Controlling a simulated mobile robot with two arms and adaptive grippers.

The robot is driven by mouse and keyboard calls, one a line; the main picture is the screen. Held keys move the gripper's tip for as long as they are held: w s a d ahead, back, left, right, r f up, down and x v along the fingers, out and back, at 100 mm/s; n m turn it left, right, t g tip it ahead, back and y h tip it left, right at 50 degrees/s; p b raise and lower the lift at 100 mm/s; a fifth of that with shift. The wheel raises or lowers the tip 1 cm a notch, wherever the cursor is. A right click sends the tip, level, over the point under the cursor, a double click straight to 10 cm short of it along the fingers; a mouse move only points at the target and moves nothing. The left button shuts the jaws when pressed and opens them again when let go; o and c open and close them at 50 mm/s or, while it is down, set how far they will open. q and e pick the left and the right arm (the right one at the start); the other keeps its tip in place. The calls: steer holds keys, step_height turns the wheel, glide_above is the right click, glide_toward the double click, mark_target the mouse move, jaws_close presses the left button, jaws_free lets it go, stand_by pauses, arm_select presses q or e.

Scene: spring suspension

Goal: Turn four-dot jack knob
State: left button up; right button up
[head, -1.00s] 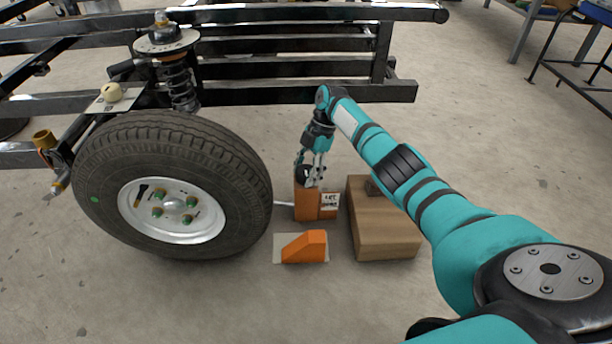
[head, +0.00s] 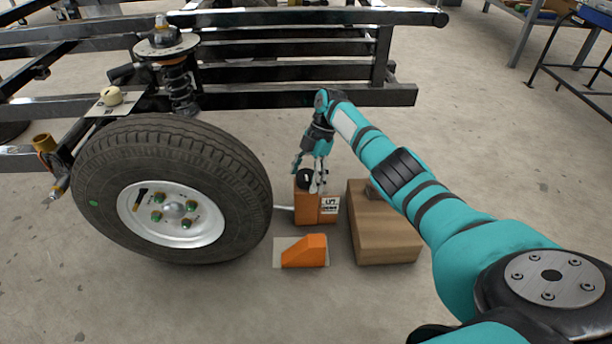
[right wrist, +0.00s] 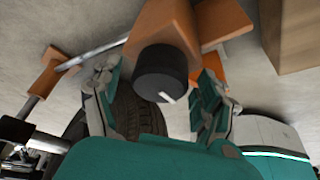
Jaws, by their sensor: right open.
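The jack is an orange box (head: 308,208) on the floor to the right of the wheel, with a white lettered label on its right part. Its black round knob (head: 305,179) sits on top. In the right wrist view the knob (right wrist: 160,73) is a dark cylinder with a white mark on its rim; I cannot make out any dots. My right gripper (head: 308,190) is above the jack, pointing down. In the right wrist view its open fingers (right wrist: 155,95) stand on either side of the knob, with gaps. My left gripper is not in view.
The tyre (head: 245,200) stands close to the left of the jack. A brown wooden block (head: 385,235) stands to its right. An orange wedge (head: 305,251) lies in front on a pale sheet. A black frame (head: 300,97) runs behind. Open floor lies at the front.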

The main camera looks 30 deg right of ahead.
steer(key=v, duration=1.2)
steer(key=shift+a, duration=0.1)
